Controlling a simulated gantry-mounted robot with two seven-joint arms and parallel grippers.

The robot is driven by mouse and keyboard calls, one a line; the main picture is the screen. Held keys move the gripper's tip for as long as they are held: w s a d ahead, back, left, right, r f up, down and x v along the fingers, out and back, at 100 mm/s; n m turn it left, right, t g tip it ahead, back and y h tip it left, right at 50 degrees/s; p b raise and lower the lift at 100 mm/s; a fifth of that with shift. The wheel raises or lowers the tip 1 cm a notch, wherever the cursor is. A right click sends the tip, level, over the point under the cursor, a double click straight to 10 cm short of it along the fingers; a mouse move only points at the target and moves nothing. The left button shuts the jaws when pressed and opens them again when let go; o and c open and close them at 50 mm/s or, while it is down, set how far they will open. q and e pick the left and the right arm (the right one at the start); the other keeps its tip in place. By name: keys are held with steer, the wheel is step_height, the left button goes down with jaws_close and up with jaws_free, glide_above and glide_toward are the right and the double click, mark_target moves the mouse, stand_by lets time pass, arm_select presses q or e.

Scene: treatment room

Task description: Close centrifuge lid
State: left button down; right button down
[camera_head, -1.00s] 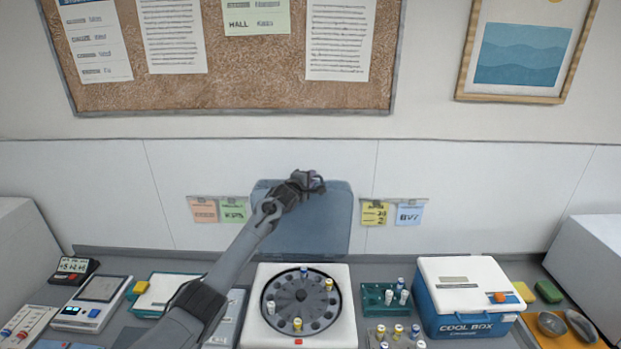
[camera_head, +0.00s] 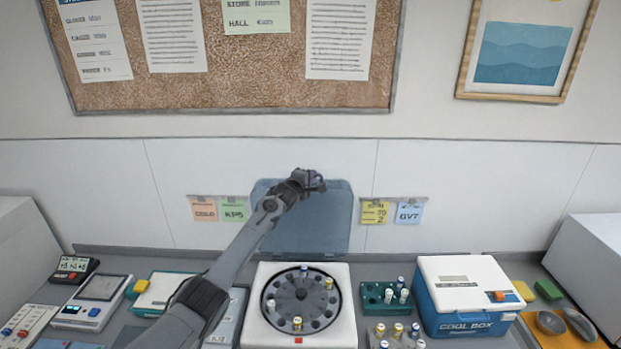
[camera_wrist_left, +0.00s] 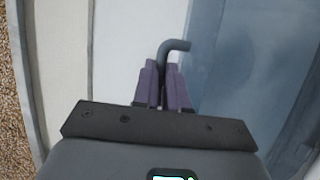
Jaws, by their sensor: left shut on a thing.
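The centrifuge (camera_head: 257,333) stands on the counter, a white box with a round dark rotor holding a few capped tubes. Its translucent blue lid (camera_head: 338,228) stands upright at the back, wide open; it fills the right of the left wrist view (camera_wrist_left: 235,75). My left gripper (camera_head: 319,183) is at the lid's top edge. In the left wrist view, its purple fingers (camera_wrist_left: 163,85) are shut on the grey bent handle (camera_wrist_left: 176,46) of the lid. My forearm hides part of the lid's left side. My right gripper is not in view.
Right of the centrifuge are a green tube rack (camera_head: 376,303), a clear rack of tubes (camera_head: 396,334) and a blue cool box (camera_head: 468,322). A scale-like device (camera_head: 93,302) is at the left. The wall is close behind the lid.

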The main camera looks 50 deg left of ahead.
arm_select(q)
steer(key=shift+s+d+f, duration=0.1)
steer(key=shift+s+d, duration=0.4)
steer(key=shift+d, duration=0.2)
steer(key=s+d+f+m+t+y+b, duration=0.1)
steer(key=s+d+f+t+b, duration=0.2)
steer(key=s+d, duration=0.3)
steer(key=s+d+f+m+t+y+b, duration=0.1)
steer(key=s+d+f+m+t+b, duration=0.1)
steer(key=s+d, duration=0.5)
steer(key=shift+d+f+t+b, duration=0.5)
steer(key=shift+d+f+b, duration=0.6)
steer(key=shift+d, duration=0.75)
steer(key=shift+s, duration=0.1)
steer(key=c, duration=1.5)
jaws_free()
steer(key=shift+o, duration=0.2)
steer(key=shift+f, duration=0.1)
